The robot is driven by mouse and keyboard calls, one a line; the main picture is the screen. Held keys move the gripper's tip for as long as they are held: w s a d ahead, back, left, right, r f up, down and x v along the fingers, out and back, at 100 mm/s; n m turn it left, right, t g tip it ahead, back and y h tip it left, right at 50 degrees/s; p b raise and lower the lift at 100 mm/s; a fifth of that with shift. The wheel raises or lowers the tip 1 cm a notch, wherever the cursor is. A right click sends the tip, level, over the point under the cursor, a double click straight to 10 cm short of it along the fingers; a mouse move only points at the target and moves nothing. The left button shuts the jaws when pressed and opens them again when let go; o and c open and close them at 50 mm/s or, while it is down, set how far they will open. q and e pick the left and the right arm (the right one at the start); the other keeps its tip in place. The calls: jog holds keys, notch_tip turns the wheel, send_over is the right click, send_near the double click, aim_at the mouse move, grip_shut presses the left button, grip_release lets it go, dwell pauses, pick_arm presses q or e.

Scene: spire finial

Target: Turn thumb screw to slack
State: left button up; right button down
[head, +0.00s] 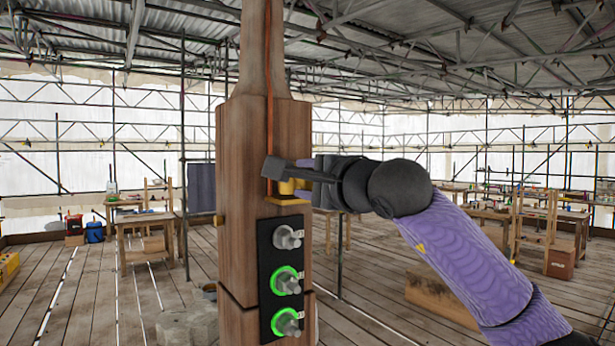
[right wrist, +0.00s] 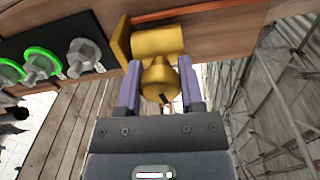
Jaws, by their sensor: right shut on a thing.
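The brass thumb screw (right wrist: 160,82) sits between the two purple fingers of my right gripper (right wrist: 158,92) in the right wrist view. The fingers are shut on it. A brass block (right wrist: 157,40) behind it is fixed to the wooden spire post (head: 245,150). In the head view my right gripper (head: 285,180) reaches in from the right to the brass fitting (head: 287,199) on the post, and its fingers partly hide the screw. An orange-brown strip (head: 268,90) runs down the post to the fitting. My left gripper is not in view.
Below the fitting, a black panel (head: 263,262) on the post carries three grey knobs; the top knob (head: 287,237) has no green ring, and the lower two (head: 286,281) have lit green rings. Workbenches stand well back on the plank floor. Free air surrounds the post.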

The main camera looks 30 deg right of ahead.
jog(key=n, duration=0.4)
jog(key=shift+n+p, duration=0.3)
jog(key=shift+p, duration=0.05)
jog(key=n, duration=0.3)
jog(key=shift+f+n+p, duration=0.1)
jog(key=shift+n+p, duration=0.25)
jog(key=shift+n, duration=0.05)
jog(key=n+p, duration=0.1)
jog(key=n, duration=0.3)
jog(key=shift+f, duration=0.1)
jog(key=shift+f+n+p, duration=0.1)
jog(key=shift+n+p, duration=0.2)
jog(key=shift+n, duration=1.4)
jog(key=shift+c, duration=1.1)
grip_release()
jog(key=shift+s+d, duration=0.1)
